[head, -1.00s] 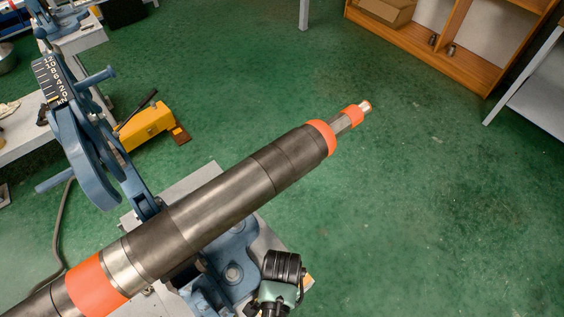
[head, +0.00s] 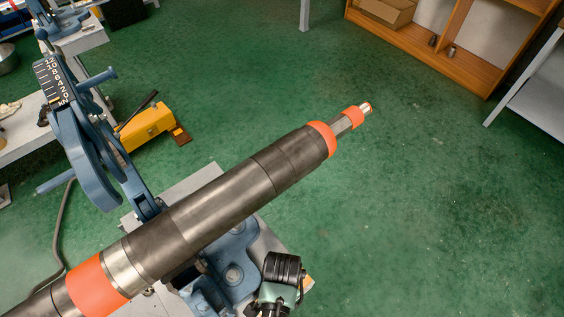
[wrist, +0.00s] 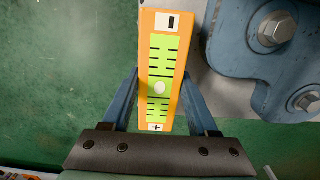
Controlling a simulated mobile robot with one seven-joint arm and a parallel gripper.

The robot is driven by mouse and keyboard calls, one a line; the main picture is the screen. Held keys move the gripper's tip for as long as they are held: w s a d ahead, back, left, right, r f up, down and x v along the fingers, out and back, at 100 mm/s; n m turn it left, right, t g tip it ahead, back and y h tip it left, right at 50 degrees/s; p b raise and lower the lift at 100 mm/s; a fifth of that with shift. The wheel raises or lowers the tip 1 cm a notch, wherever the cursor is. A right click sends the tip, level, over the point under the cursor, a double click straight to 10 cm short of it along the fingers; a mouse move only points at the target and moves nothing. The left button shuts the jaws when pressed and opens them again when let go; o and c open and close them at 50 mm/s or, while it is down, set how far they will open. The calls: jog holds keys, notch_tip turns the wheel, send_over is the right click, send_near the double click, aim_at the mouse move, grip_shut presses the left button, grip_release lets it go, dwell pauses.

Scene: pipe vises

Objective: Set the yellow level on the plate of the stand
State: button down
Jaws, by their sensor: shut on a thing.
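The yellow level (wrist: 146,55) is an orange-yellow bar with a green scale face, a white disc, a minus mark at the far end and a plus mark at the near end. In the wrist view my gripper (wrist: 162,78) has its two blue fingers shut on it, one on each long side. I cannot tell whether the level touches the plate.
A long dark metal cylinder (head: 215,212) with orange bands crosses the head view. A blue vise part (head: 92,165) with a number scale stands at left. A yellow tool (head: 145,127) lies behind it. A wooden shelf (head: 465,70) stands at back right. Green floor (head: 430,220) is clear at right.

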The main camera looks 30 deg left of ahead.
jog(key=shift+f, duration=0.15)
jog(key=shift+c, duration=0.5)
grip_release()
jog(key=shift+r+p, duration=3.55)
jog(key=shift+p, duration=0.3)
jog(key=shift+f, duration=0.1)
